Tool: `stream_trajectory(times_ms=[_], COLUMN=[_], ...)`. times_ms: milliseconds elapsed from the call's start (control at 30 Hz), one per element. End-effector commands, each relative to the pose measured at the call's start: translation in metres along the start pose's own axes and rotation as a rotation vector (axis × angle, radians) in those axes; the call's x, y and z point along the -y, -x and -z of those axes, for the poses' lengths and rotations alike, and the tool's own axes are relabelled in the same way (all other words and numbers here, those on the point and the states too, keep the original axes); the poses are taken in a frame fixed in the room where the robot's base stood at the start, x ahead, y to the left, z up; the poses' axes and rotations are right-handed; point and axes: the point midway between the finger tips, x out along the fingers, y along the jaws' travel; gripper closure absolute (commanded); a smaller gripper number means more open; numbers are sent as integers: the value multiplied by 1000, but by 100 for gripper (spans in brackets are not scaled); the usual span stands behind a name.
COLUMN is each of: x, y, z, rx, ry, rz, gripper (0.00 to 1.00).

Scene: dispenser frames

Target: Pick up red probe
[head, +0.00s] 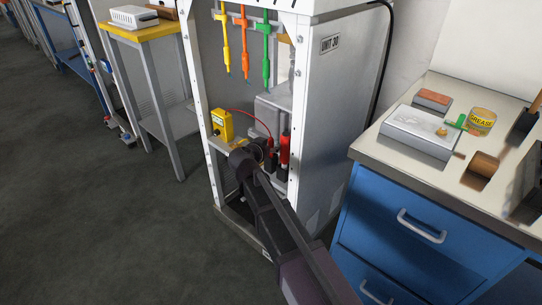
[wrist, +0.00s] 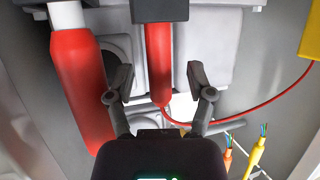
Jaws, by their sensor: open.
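The red probe (wrist: 160,62) is a slim red rod with a black end, and a thin red wire runs from its other end. My gripper (wrist: 160,78) is open, with one finger on each side of the probe in the wrist view. The fingers show gaps to the probe; I cannot tell how far it is in depth.
A thicker red cylinder (wrist: 84,85) with a white neck stands close beside the probe. The red wire leads to a yellow box (head: 222,124). Yellow (head: 225,45), orange (head: 241,45) and green (head: 267,55) tools hang above. A blue-drawer bench (head: 400,235) stands right.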

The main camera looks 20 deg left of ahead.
Motion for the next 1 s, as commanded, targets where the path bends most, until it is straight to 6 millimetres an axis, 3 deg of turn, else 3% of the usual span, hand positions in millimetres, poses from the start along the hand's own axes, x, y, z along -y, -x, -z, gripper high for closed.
stream_trajectory(times_ms=[133,667,700,900,933,1000], x=[0,0,0,1,1,1], y=[-9,-8,-8,-8,-8,-8], z=[0,0,0,0,0,0], rx=[0,0,0,0,0,0], ry=[-1,0,0,0,0,0], rz=[-1,1,1,1,1,1], gripper=[31,31,34,94,100,100])
